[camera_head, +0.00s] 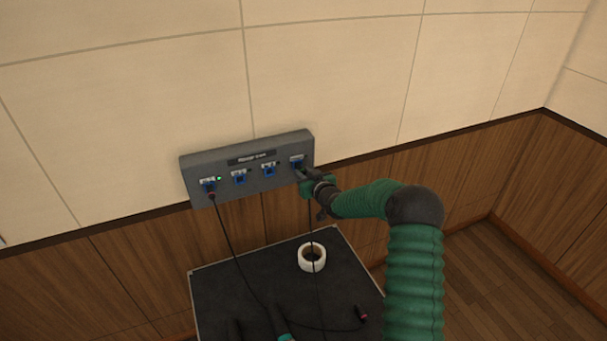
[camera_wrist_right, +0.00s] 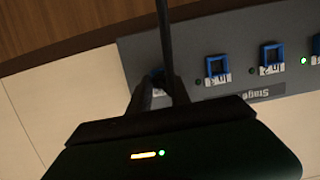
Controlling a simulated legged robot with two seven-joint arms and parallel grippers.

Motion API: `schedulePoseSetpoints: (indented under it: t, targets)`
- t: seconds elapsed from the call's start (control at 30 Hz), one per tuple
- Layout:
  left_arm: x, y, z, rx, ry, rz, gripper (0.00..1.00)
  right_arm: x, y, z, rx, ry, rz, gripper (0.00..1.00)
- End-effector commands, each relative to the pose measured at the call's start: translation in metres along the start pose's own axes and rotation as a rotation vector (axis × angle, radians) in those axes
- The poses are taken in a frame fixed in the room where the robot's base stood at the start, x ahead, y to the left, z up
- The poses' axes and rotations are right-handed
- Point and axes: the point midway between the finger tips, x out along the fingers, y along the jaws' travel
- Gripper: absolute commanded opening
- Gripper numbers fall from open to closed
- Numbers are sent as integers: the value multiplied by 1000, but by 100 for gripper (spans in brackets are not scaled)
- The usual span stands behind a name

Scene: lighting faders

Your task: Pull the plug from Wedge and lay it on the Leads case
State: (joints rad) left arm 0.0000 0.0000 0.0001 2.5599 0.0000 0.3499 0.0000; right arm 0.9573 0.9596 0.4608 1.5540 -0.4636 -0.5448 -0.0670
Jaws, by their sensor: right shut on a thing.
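A grey wall box (camera_head: 222,170) carries a row of blue-framed sockets; its label is too small to read fully, and I cannot make out "Wedge". My right gripper (camera_head: 304,174) is at the rightmost socket, shut on a plug mostly hidden between its fingers. In the right wrist view the fingers (camera_wrist_right: 157,98) meet at that socket, a black cable (camera_wrist_right: 163,35) running from them. I cannot tell how deep the plug sits. The black-topped case (camera_head: 215,285) stands below the box; no "Leads" label is visible. Dark finger-like shapes and a green part at the bottom edge may be my left gripper (camera_head: 256,324).
A white tape roll (camera_head: 312,257) and a loose red-ringed plug (camera_head: 362,314) lie on the case. Another red-ringed plug (camera_head: 211,194) is in the leftmost socket, beside a lit green lamp (camera_head: 219,178). Its cable hangs over the case. The two middle sockets are empty.

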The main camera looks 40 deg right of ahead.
Motion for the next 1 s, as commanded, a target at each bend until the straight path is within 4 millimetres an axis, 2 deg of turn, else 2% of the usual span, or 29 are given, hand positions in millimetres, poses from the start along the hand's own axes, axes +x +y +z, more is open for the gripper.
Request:
schedulePoseSetpoints:
  t: [0.73,1.0]
  targets:
    - [-6,0,-1,0,0,0,36,-40,0,12,0,-4,0,0]
    - [-6,0,-2,0,0,0,36,-43,0,13,1,-3,0,0]
